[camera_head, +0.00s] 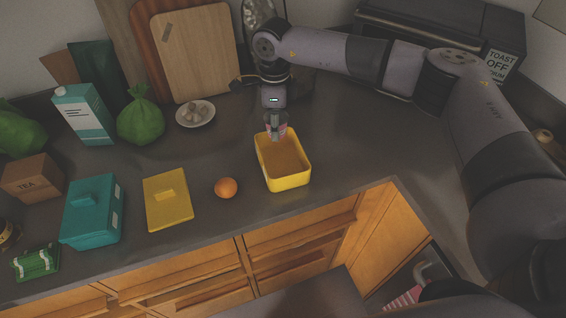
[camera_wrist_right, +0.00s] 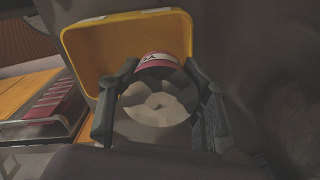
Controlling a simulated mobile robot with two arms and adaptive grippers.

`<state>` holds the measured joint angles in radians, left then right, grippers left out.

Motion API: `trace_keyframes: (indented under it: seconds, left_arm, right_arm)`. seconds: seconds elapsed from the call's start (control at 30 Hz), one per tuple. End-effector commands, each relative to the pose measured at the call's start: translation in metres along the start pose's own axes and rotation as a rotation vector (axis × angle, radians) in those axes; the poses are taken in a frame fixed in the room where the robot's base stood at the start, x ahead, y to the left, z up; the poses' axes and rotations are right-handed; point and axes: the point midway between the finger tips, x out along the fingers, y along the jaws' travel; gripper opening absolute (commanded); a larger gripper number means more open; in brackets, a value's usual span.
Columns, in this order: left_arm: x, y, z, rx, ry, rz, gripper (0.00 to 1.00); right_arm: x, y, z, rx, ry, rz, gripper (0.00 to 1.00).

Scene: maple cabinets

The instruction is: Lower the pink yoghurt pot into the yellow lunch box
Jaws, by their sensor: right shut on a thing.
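The yellow lunch box (camera_head: 285,183) stands open on the dark counter, near the counter's front edge. My right gripper (camera_head: 277,133) is shut on the pink yoghurt pot (camera_head: 271,129) at the back edge of the box. In the right wrist view the gripper (camera_wrist_right: 160,105) has one finger on each side of the pot (camera_wrist_right: 158,100). The pot shows a pale round top and a pink band. The lunch box (camera_wrist_right: 185,18) lies beyond it, and the box inside looks empty. Whether the pot touches the rim I cannot tell. My left gripper is not in view.
An orange (camera_head: 226,187) and a yellow lid (camera_head: 168,198) lie left of the box. Further left are a teal container (camera_head: 93,211) and a tea box (camera_head: 33,178). A plate of garlic (camera_head: 194,113) and a green bag (camera_head: 140,120) stand behind.

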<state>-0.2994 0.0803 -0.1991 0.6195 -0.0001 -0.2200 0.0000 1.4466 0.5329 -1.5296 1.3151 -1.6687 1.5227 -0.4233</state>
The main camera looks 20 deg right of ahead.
Motion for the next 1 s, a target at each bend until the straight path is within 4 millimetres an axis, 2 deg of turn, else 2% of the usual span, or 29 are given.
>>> trace_keyframes:
  seconds: [0.6,1.0]
  left_arm:
    - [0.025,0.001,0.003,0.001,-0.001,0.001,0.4]
    - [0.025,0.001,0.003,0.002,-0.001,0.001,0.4]
  right_arm:
    - [0.032,0.0,0.0,0.0,-0.001,0.0,0.12]
    - [0.032,0.0,0.0,0.0,-0.001,0.0,0.12]
